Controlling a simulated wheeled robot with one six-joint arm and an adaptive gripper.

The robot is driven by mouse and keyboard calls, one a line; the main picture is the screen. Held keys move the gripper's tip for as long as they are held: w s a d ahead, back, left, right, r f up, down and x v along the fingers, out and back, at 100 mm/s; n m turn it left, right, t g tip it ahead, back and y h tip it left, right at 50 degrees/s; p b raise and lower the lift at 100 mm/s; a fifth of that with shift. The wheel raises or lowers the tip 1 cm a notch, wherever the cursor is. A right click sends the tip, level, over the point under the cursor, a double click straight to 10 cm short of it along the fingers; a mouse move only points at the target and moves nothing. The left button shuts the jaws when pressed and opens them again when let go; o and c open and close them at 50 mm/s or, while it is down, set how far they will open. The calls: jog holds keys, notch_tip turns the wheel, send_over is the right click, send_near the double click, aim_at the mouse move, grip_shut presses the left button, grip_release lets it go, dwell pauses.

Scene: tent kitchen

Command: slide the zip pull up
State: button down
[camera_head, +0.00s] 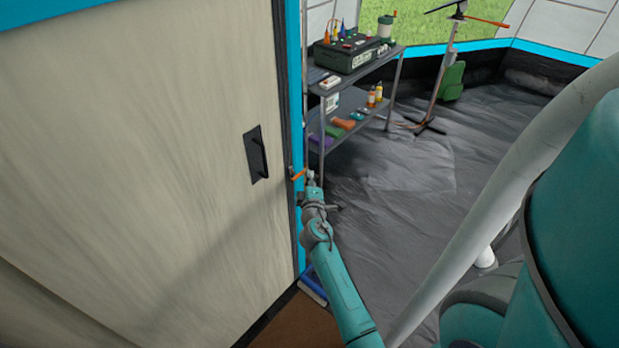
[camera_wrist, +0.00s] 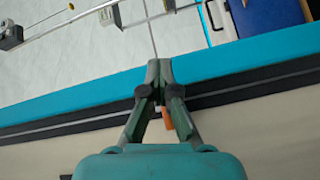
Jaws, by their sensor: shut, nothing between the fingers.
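The orange zip pull (camera_head: 298,175) shows in the head view at the edge of the beige door panel, just left of my gripper (camera_head: 310,176). In the wrist view my gripper (camera_wrist: 158,66) is shut with its fingertips together. The orange zip pull also shows in the wrist view (camera_wrist: 167,119), behind and beside the right finger and partly hidden by it. I cannot tell whether the finger touches it. The zip track (camera_wrist: 60,123) is a pale line along a dark band beside the blue trim.
A black handle (camera_head: 257,155) is on the beige panel (camera_head: 150,130) to the left. A metal shelf (camera_head: 322,92) with tools and bottles stands behind my gripper. A blue and white box (camera_head: 313,287) lies low by the opening. Grey floor (camera_head: 400,200) is open to the right.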

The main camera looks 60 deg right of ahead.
jog(key=c, duration=1.1)
grip_release()
jog(key=shift+c, duration=0.2)
jog(key=s+a, duration=0.9)
jog(key=s, duration=0.1)
jog(key=shift+s+r, duration=0.15)
jog(key=shift+c, duration=0.3)
